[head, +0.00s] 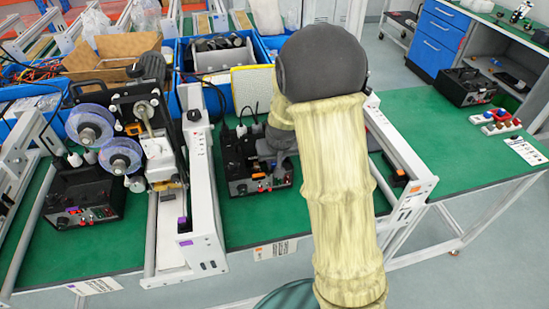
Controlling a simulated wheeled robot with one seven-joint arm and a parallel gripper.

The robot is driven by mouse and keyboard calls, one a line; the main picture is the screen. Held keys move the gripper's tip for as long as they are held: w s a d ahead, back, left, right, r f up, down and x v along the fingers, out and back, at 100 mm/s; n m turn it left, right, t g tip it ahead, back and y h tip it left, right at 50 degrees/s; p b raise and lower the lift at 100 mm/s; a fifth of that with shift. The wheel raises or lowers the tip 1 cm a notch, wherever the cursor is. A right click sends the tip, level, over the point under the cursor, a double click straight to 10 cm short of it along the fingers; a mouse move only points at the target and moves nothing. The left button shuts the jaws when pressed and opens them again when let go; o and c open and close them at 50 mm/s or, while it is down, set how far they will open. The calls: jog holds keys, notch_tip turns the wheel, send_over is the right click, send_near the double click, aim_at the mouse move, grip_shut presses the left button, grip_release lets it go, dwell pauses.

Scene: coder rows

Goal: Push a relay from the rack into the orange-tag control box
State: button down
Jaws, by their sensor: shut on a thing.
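The dark control box (240,184) with an orange tag (258,176) sits on the green bench in the middle bay, its small lights facing me. My gripper (266,162) is low over the right part of this box, partly hidden behind my pale-sleeved arm. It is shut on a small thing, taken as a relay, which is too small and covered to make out. I cannot tell whether that piece touches a socket. Another dark control box (84,200) stands in the left bay. Small red, blue and white pieces (495,121) sit in rows on the right bench; I cannot tell whether this is the rack.
A white rail frame (203,190) stands close left of the orange-tag box, and another (400,150) stands to the right. A machine with clear reels (122,155) is at left. Blue bins (225,82) line the back. The right green bench (450,150) has free room.

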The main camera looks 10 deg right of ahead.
jog(key=shift+f, duration=0.25)
jog(key=c, duration=1.1)
grip_release()
jog(key=shift+c, duration=0.2)
jog(key=shift+d, duration=0.1)
jog(key=shift+s+r, duration=0.1)
jog(key=p+v, duration=0.1)
jog(key=v, duration=1.6)
jog(key=shift+s, duration=0.1)
jog(key=s+f+g+p, duration=0.1)
jog(key=s+f+p, duration=0.1)
jog(key=s, duration=0.5)
jog(key=s+f+p, duration=0.2)
jog(key=s, duration=0.5)
jog(key=shift+g+p, duration=0.4)
